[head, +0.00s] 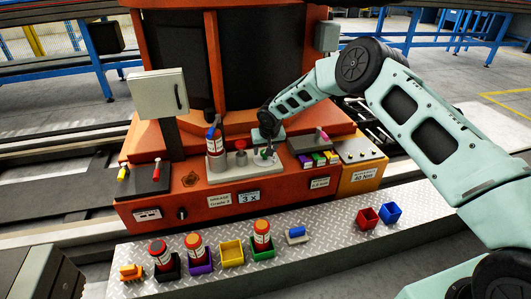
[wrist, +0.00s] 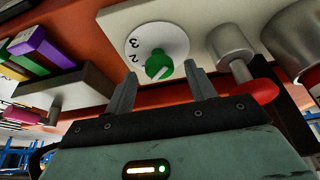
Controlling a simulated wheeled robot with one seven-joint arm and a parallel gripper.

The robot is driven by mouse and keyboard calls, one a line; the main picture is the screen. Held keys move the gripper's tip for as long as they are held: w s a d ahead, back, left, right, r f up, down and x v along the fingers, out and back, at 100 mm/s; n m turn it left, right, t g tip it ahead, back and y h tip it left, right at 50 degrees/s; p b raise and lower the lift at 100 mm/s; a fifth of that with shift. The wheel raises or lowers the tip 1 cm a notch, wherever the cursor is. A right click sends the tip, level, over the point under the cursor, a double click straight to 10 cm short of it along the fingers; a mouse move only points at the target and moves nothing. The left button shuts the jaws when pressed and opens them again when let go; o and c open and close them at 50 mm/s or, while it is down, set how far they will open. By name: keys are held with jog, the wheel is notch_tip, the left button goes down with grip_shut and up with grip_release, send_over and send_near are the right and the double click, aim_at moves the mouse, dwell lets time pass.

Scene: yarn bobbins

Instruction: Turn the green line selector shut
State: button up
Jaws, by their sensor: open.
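The green line selector (wrist: 158,64) is a small green knob on a round white dial (wrist: 172,38) marked with numbers, 2 and 3 being readable. A pale line on the knob points toward the lower left in the wrist view. My gripper (wrist: 160,72) is open, one finger on each side of the knob in the picture. The fingertips are close to the dial; I cannot tell if they touch the knob. In the head view my gripper (head: 268,146) is at the grey panel (head: 217,168) on the orange machine, largely covering the selector.
Coloured blocks (wrist: 40,46) lie in a holder at left. Bobbins and small bins stand on the metal shelf (head: 330,224) in front.

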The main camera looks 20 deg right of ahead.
jog(key=shift+w+f, duration=0.25)
jog(key=shift+f, duration=0.35)
jog(key=c, duration=1)
jog(key=shift+o, duration=0.2)
